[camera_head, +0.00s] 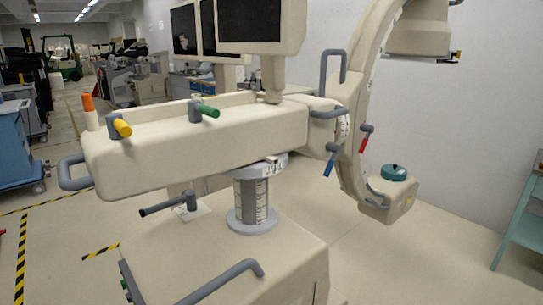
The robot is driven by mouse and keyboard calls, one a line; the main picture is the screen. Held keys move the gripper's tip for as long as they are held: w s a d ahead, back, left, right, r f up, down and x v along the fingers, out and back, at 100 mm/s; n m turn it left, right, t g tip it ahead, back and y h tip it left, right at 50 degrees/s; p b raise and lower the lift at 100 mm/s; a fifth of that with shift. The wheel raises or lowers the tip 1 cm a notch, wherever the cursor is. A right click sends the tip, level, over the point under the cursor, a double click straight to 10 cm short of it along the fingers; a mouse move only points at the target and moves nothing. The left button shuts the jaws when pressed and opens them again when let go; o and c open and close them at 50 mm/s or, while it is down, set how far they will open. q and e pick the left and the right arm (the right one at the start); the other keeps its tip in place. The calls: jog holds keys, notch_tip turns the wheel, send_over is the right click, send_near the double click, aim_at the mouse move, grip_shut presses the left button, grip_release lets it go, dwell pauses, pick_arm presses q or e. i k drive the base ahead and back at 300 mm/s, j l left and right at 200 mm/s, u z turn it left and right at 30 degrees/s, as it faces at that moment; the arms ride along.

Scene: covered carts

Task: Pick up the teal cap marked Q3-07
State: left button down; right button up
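A teal round cap (394,173) with a small dark knob on top sits on the boxy cream lower end (388,201) of a curved C-shaped arm, right of centre. No marking on the cap is readable at this size. Neither of my grippers is in view, so nothing of mine shows near the cap.
A large cream machine with a long horizontal arm (190,148), grey handles and coloured levers fills the middle. Monitors (250,22) stand above it. A teal-framed table (518,232) is at the right edge. Floor (440,255) between machine and table is clear. A blue cart (14,150) stands left.

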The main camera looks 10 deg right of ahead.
aim_at(393, 173)
jog(key=i+l+u, duration=0.2)
jog(key=l, duration=1.15)
jog(key=l+u, duration=0.15)
jog(key=l, duration=1.2)
jog(key=i+l, duration=0.15)
jog(key=l, duration=0.2)
jog(key=i+l+u, duration=0.1)
jog(key=l, duration=0.25)
jog(key=i+l+u, duration=0.1)
jog(key=l, duration=0.3)
jog(key=i+l, duration=0.25)
jog(key=l, duration=0.15)
jog(key=i+l+u, duration=0.1)
jog(key=l, duration=0.25)
jog(key=i+l, duration=0.15)
jog(key=l, duration=0.25)
jog(key=i+l+u, duration=0.1)
jog(key=l, duration=0.3)
jog(key=i+l+u, duration=0.1)
jog(key=l, duration=0.3)
jog(key=i, duration=0.05)
